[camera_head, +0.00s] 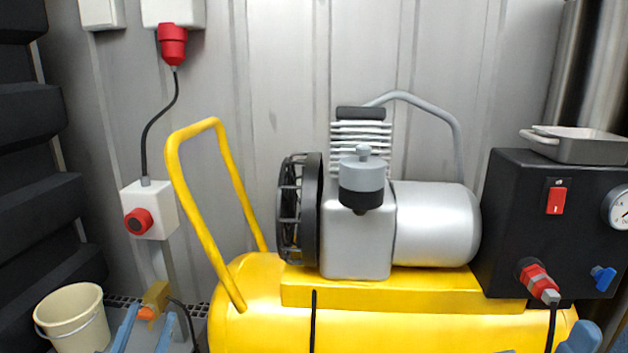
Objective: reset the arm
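My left gripper (146,325) shows at the bottom left. Its two blue fingers are apart, with a gap between them. A small brass-yellow piece with an orange part (156,297) shows just above the fingertips; I cannot tell whether they touch it. Blue parts of my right arm (582,339) show at the bottom right edge, cut off by the frame. I cannot tell whether the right gripper is open or shut.
A yellow air compressor (400,325) fills the middle, its handle (205,215) rising at left. A black control box (535,240) carries a grey tray (585,150). A cream bucket (75,322) stands bottom left. A red-button box (150,210) hangs on the wall.

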